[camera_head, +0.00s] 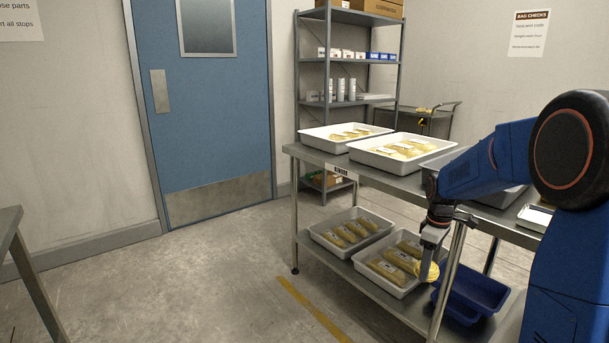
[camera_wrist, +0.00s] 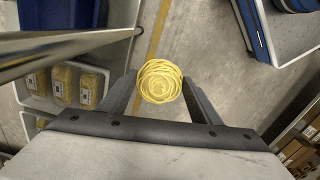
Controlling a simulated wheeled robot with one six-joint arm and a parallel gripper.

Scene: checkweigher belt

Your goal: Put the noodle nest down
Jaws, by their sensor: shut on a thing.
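The noodle nest (camera_wrist: 160,82) is a round, yellow coil of strands. In the wrist view it sits between the tips of my two dark gripper fingers (camera_wrist: 160,95), and bare floor shows around and beyond it. In the head view the nest (camera_head: 430,271) hangs under my gripper (camera_head: 433,250), in front of the bench's lower shelf near a front leg. My gripper is shut on it. In the head view the nest overlaps the right edge of a white tray, and I cannot tell from this view how far apart they are.
On the lower shelf are a white tray of noodle bags (camera_head: 394,267), another such tray (camera_head: 350,231) and blue crates (camera_head: 478,288). White trays (camera_head: 370,163) stand on the steel bench top (camera_head: 405,184). A metal leg (camera_head: 449,280) is close by. The floor (camera_head: 200,280) at left is clear.

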